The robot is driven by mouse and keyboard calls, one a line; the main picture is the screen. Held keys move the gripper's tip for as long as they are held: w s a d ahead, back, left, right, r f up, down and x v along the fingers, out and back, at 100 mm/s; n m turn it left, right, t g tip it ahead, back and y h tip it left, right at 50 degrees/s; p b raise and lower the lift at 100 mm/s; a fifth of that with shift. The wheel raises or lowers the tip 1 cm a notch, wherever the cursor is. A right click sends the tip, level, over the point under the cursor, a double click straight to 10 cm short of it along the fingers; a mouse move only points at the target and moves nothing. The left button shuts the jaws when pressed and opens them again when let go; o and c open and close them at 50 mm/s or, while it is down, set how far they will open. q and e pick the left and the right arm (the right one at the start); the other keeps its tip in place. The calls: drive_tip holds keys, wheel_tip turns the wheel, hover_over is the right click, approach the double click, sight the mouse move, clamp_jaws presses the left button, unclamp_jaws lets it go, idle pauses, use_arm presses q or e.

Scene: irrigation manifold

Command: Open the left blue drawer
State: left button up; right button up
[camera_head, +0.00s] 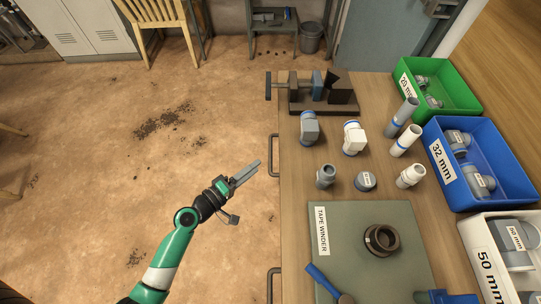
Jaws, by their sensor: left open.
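No blue drawer front shows. Two dark bar handles stick out past the workbench's left edge: an upper one (273,156) and a lower one (272,286) near the bottom of the picture. The drawer fronts below them are hidden under the bench top. My left gripper (246,172) is open and empty over the floor, its grey fingers pointing up and right toward the upper handle. In the picture the fingertips end a little left of that handle, with a small gap.
The workbench (290,185) holds a vise (315,90), several pipe fittings and a tape winder board (345,225) with a blue-handled tool. Green (470,100), blue (512,198) and white (470,235) bins line its right side. The floor left of the bench is open.

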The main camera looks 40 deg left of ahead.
sight(271, 154)
use_arm(q)
drive_tip(key=w, duration=0.5)
drive_tip(key=w+f+b, duration=0.1)
drive_tip(key=w, duration=0.2)
drive_tip(key=shift+w+a+f, duration=0.1)
drive_tip(key=shift+w, duration=0.15)
clamp_jaws()
idle(0.9)
